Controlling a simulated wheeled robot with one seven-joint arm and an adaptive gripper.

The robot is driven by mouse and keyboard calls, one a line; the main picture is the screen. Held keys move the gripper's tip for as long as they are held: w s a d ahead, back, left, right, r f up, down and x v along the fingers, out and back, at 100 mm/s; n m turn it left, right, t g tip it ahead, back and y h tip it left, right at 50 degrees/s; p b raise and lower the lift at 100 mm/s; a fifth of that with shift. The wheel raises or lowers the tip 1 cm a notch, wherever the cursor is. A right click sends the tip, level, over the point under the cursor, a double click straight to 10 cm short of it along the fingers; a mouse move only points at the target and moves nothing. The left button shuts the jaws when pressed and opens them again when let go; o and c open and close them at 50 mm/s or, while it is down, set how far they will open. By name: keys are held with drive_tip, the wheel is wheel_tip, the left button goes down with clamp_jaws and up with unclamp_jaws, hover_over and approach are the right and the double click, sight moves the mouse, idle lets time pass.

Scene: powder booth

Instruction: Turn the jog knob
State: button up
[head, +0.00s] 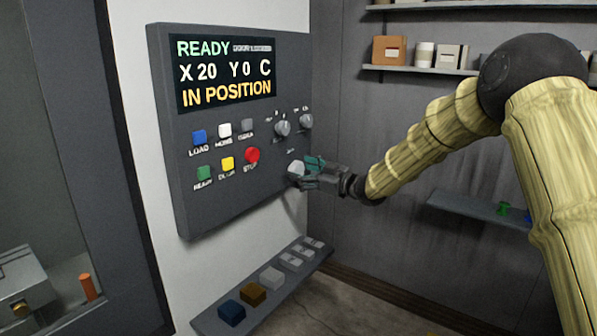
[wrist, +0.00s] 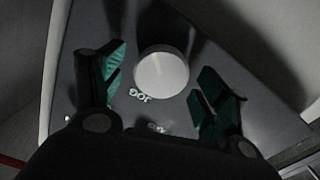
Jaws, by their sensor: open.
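The jog knob (head: 295,168) is a round, light grey dial at the lower right of the dark control panel (head: 219,214). In the wrist view the jog knob (wrist: 161,74) shows face-on, with the word JOG printed beside it. My gripper (head: 312,172) is at the panel, with its teal-padded fingers at the knob. In the wrist view my gripper (wrist: 162,92) is open, one finger on each side of the knob, with gaps visible between the pads and the knob. The panel's screen (head: 227,72) reads READY, X 20, Y 0, C and IN POSITION.
Two smaller grey knobs (head: 283,128) sit just above the jog knob. Several coloured buttons, including a red one (head: 252,155), lie to its left. A low ledge (head: 213,325) with several blocks runs below the panel. Shelves (head: 420,70) hang on the wall behind my arm.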

drive_tip(key=v, duration=1)
drive_tip(key=shift+d, duration=0.2)
